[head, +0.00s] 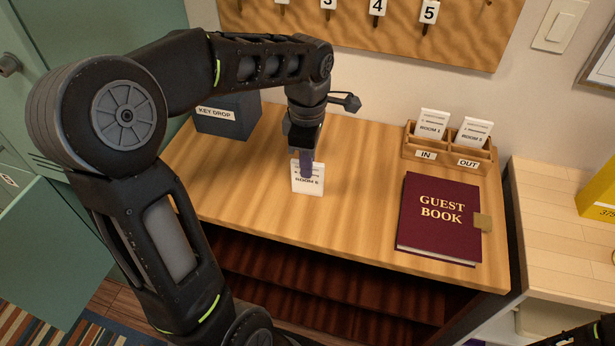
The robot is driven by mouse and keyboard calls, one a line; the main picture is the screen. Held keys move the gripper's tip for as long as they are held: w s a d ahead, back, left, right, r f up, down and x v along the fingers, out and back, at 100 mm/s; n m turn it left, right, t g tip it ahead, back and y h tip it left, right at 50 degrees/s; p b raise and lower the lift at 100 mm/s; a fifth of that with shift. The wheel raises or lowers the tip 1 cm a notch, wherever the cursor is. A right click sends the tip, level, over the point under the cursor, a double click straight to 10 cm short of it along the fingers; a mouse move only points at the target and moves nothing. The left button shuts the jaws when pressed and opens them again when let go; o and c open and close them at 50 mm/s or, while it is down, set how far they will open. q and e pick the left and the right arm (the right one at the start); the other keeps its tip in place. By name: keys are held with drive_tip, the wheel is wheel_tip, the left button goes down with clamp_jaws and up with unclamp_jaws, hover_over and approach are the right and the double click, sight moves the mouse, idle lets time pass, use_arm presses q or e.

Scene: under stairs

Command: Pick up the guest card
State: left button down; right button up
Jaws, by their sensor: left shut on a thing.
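A white guest card (308,186) marked "ROOM" with a number stands upright at the middle of the wooden desk in the head view. My left gripper (306,165) comes down on it from above and is shut on its upper part. The gripper covers the top of the card. I cannot tell whether the card's lower edge touches the desk. A bit of my right arm (604,330) shows at the bottom right corner; its gripper is out of view.
A wooden card holder (449,155) marked "IN" and "OUT" holds a card in each slot. A red guest book (440,218) lies before it. A dark key drop box (228,117) stands at the back left. A numbered key board (370,25) hangs behind. The desk's front middle is clear.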

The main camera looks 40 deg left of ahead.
idle(0.6)
use_arm(q)
wheel_tip(320, 180, up, 7)
drive_tip(key=shift+r+b, duration=0.2)
drive_tip(key=shift+b, duration=0.3)
drive_tip(key=shift+r+p, duration=0.75)
drive_tip(key=shift+r, duration=0.65)
drive_tip(key=shift+f, duration=0.1)
drive_tip(key=c, duration=2)
unclamp_jaws()
clamp_jaws()
